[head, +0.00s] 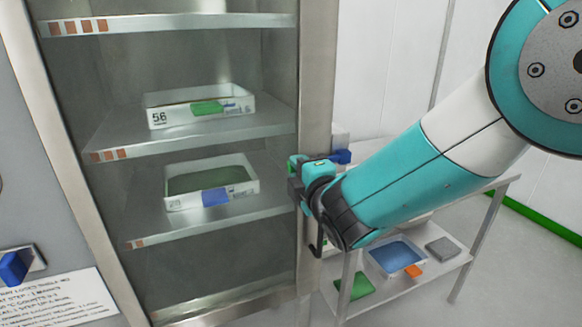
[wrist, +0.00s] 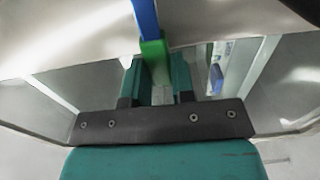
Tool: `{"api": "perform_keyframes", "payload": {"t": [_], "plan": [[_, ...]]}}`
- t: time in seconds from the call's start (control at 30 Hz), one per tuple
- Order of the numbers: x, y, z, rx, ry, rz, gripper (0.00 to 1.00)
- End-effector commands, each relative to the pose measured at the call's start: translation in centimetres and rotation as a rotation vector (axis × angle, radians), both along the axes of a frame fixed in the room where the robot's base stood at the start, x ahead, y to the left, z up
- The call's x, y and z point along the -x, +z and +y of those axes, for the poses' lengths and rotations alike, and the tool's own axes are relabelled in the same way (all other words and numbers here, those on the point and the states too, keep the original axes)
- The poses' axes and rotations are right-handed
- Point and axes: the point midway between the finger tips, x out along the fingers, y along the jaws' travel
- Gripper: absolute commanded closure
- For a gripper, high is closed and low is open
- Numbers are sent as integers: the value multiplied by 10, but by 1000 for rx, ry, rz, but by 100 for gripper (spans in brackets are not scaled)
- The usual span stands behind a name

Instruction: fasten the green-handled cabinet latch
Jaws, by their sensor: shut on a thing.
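The cabinet (head: 318,70) stands at the left of the head view, with a metal frame around its shelves. My gripper (head: 305,165) is at the cabinet's right frame post. In the wrist view, my gripper (wrist: 158,85) has its two teal fingers shut on the green handle (wrist: 153,48) of the latch. A blue piece (wrist: 145,18) rises just beyond the green handle. A blue part (head: 342,156) also shows just right of the gripper in the head view.
Trays sit on the cabinet shelves, one marked 56 (head: 158,118) and one with a blue label (head: 215,197). A blue handle (head: 12,268) is on the left panel above a printed notice (head: 55,300). A cart (head: 455,262) with a blue tray (head: 397,255) stands beneath my arm.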

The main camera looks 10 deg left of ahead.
Motion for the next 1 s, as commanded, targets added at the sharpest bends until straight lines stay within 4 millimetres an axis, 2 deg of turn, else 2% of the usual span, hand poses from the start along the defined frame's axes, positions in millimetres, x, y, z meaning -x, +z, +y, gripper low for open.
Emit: {"api": "perform_keyframes", "payload": {"t": [0.17, 0.5, 0.53, 0.6, 0.63, 1.0], "plan": [[-2, -2, -7, 15, -9, -10, 100], [-3, -4, -8, 21, -10, -11, 100], [-3, -4, -8, 22, -10, -10, 72], [-3, -4, -8, 21, -10, -11, 56], [-3, -4, -8, 21, -10, -11, 51], [3, -3, -11, 16, -9, -11, 51]]}}
